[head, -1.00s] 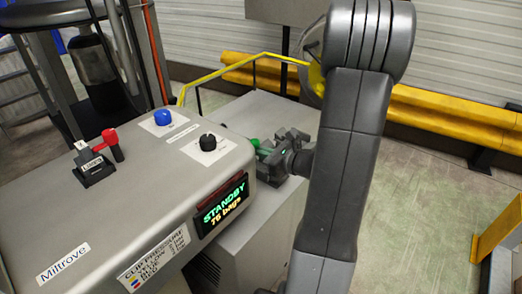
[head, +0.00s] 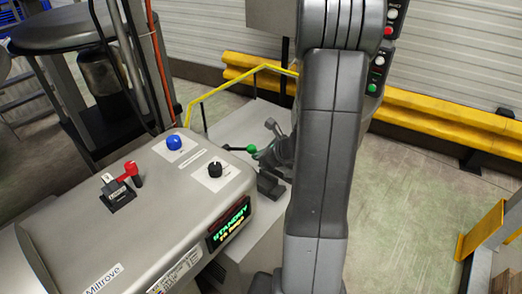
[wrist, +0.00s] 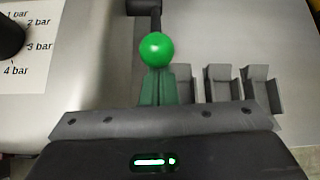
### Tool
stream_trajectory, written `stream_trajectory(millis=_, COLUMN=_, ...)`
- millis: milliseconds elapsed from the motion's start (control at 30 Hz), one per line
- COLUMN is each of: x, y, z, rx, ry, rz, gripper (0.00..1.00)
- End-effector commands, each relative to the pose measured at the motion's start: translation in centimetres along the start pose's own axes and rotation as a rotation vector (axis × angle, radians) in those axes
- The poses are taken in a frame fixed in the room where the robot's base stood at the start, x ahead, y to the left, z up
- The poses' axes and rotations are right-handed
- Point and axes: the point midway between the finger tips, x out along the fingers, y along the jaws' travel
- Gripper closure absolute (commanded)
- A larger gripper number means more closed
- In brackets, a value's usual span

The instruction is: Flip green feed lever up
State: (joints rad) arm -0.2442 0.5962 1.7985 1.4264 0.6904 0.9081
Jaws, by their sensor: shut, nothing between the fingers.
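The green feed lever shows as a green ball knob (head: 251,149) on a dark rod at the right side of the grey machine, with the rod running roughly level in the head view. In the wrist view the green knob (wrist: 157,48) is just ahead of my gripper (wrist: 157,76), with its dark stem above it. The fingers are shut together and empty, directly below the knob in that picture. I cannot tell whether they touch it. In the head view my gripper (head: 264,154) is close to the right of the knob, partly hidden by my arm.
The machine top (head: 150,215) carries a blue button (head: 174,142), a black dial (head: 215,169) and a red lever (head: 132,174). Its display (head: 229,222) reads STANDBY. A yellow rail (head: 235,85) stands behind. A button box (head: 382,60) is behind my arm. Open floor lies right.

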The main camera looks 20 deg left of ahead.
Motion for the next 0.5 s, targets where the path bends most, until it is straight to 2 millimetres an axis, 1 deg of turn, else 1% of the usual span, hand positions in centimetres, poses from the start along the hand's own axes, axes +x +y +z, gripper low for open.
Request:
stream_trajectory(millis=33, x=-0.6, y=-0.1, z=0.9, rx=0.001, ry=-0.002, rz=0.000, gripper=1.00)
stream_trajectory(millis=500, x=-1.0, y=-0.6, z=5.7, rx=-0.001, ry=-0.006, rz=0.000, gripper=1.00)
